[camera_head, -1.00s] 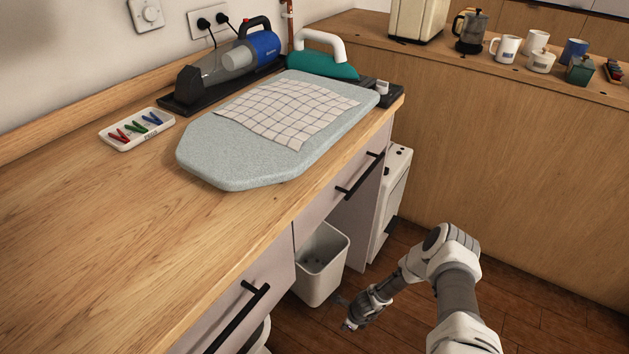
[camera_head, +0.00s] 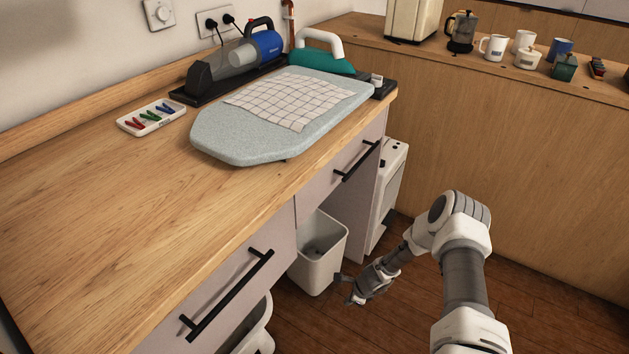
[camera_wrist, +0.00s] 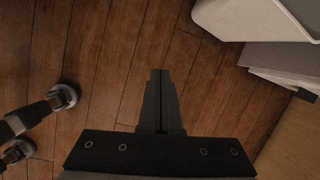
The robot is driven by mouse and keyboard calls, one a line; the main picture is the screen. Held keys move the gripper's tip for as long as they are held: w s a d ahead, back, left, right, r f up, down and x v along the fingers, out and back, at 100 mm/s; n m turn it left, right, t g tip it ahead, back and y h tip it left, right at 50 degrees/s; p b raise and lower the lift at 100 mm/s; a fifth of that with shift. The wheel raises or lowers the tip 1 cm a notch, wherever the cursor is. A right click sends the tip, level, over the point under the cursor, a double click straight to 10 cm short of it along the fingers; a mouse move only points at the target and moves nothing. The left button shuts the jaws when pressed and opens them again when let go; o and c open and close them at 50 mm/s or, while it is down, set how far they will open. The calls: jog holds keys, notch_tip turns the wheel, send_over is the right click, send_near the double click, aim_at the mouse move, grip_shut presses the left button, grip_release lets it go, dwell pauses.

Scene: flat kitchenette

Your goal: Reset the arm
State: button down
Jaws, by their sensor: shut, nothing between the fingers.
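My gripper (camera_head: 352,296) hangs low over the wooden floor at the end of my bent arm, in front of the counter and just right of the white bin. In the wrist view my gripper (camera_wrist: 160,76) points down at the floor, with its two dark fingers together and nothing between them. The white bin (camera_head: 318,262) stands under the counter; its edge also shows at the top right of the wrist view (camera_wrist: 245,20).
The wooden counter (camera_head: 90,215) carries an ironing board (camera_head: 235,140) with a checked cloth, a peg tray (camera_head: 152,118) and a handheld vacuum (camera_head: 235,62). Black drawer handles (camera_head: 230,295) jut out. Mugs (camera_head: 493,47) stand on the far counter.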

jog(key=w+r+n, duration=0.2)
jog(key=r+n, duration=0.1)
jog(key=r, duration=0.7)
jog(key=w+r+n+t, duration=0.1)
jog(key=w+r+n, duration=0.15)
jog(key=r, duration=0.75)
jog(key=w+r+n, duration=0.2)
jog(key=r+n, duration=0.1)
jog(key=r, duration=0.6)
jog(key=s+r+n+t+h, duration=0.1)
jog(key=s+r+n, duration=0.45)
jog(key=r, duration=0.75)
jog(key=s+r+n, duration=0.3)
jog(key=s+r, duration=0.6)
jog(key=r, duration=0.5)
jog(key=s+d+r+n+t+h+p, duration=0.1)
jog(key=s+r+n, duration=0.15)
jog(key=s, duration=0.65)
jog(key=s+d+r+n+h, duration=0.15)
jog(key=s+r, duration=0.25)
jog(key=s, duration=0.5)
notch_tip(320, 180, up, 19)
jog(key=p, duration=1.9)
jog(key=shift+w+d+r+n+y, duration=0.15)
jog(key=shift+n+y, duration=0.25)
jog(key=shift+y, duration=0.05)
